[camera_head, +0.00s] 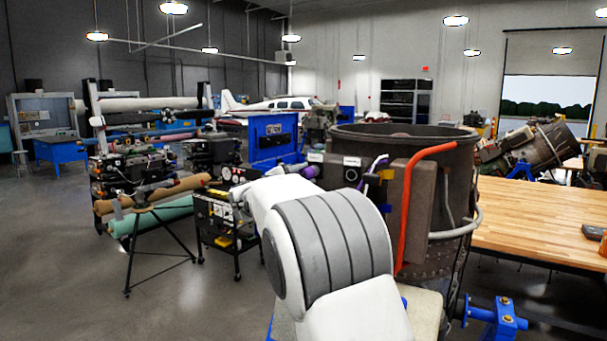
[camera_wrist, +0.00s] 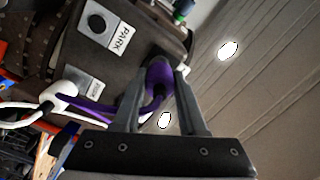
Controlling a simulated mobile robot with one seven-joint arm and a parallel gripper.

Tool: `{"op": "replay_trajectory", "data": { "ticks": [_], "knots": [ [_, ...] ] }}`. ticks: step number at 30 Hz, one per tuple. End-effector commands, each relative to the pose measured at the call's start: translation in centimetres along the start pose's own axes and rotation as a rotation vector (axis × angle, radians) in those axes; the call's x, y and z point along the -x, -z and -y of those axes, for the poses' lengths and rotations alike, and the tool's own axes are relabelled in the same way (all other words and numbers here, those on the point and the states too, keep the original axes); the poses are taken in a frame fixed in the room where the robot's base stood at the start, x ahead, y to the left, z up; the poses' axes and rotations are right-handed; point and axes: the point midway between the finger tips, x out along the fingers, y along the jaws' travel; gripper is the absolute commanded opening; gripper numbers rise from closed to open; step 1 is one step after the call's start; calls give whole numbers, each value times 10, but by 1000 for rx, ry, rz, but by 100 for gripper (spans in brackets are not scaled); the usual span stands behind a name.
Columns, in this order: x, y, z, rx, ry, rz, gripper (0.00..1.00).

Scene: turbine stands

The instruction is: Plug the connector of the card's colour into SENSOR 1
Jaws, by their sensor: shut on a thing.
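In the wrist view my gripper (camera_wrist: 163,80) is shut on a purple connector (camera_wrist: 158,74), which sits between its two fingers. A purple cable (camera_wrist: 98,110) runs left from near it, beside a white connector (camera_wrist: 60,94) with white cables. The connector's front end is near a dark box (camera_wrist: 150,45); I cannot tell whether it touches or is seated. The box bears a white plate reading PARK (camera_wrist: 105,26) and a smaller plate (camera_wrist: 84,88) whose writing I cannot read. No SENSOR 1 label or coloured card is readable. In the head view my arm hides much of the work area.
A large brown turbine casing (camera_head: 405,134) stands right of centre, with an orange hose (camera_head: 413,195) down its side. Another purple cable piece (camera_head: 378,163) shows beside it. A wooden table (camera_head: 545,222) is at the right. Open floor (camera_head: 60,250) lies to the left.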

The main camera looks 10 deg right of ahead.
Motion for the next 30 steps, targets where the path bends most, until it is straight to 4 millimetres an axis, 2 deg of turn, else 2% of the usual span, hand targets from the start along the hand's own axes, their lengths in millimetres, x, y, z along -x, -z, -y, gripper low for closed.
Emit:
{"op": "replay_trajectory", "data": {
  "ticks": [1,8,9,15,21,23,30],
  "knots": [
    [-4,5,3,0,6,-6,0],
    [-4,6,4,-1,9,-9,0],
    [-4,6,4,-1,9,-9,43],
    [-3,5,3,-1,7,-7,76],
    [-2,4,2,-1,5,-5,76],
    [-2,3,2,0,4,-4,86],
    [-2,2,2,0,4,-3,86]
  ]
}}
